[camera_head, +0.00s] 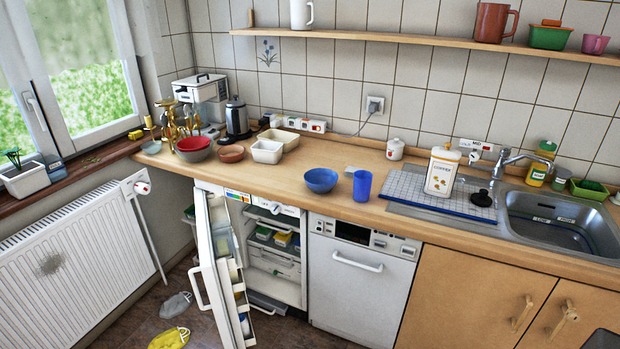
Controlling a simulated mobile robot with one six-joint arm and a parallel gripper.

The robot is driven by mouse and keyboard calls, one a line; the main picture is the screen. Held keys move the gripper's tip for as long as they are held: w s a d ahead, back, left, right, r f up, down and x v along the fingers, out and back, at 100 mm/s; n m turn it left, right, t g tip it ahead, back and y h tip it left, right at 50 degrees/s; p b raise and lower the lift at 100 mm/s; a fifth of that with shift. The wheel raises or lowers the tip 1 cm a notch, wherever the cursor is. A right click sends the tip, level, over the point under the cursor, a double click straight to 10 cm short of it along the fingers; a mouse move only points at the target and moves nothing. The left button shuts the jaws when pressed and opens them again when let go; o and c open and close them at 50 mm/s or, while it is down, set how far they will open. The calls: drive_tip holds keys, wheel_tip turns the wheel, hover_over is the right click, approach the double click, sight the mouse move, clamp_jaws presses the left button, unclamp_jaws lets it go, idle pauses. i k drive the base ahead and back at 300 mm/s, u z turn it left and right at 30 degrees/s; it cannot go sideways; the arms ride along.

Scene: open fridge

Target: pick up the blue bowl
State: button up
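The blue bowl (321,181) stands upright on the wooden counter (290,196), close to the counter's front edge and above the gap between the open fridge and the dishwasher. It looks empty. A blue cup (362,186) stands just to its right, with a small gap between them. My gripper does not show in this view. A dark shape at the bottom right corner cannot be made out.
The fridge door (222,270) stands open below the counter. White bowls (267,150), a red bowl (194,149) and a brown dish (231,154) sit to the left. A canister (441,172) and sink (560,220) are right. Cloths (170,338) lie on the floor.

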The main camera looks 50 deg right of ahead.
sight(320, 180)
drive_tip(key=z, duration=0.05)
drive_tip(key=i, duration=1.45)
drive_tip(key=u, duration=0.3)
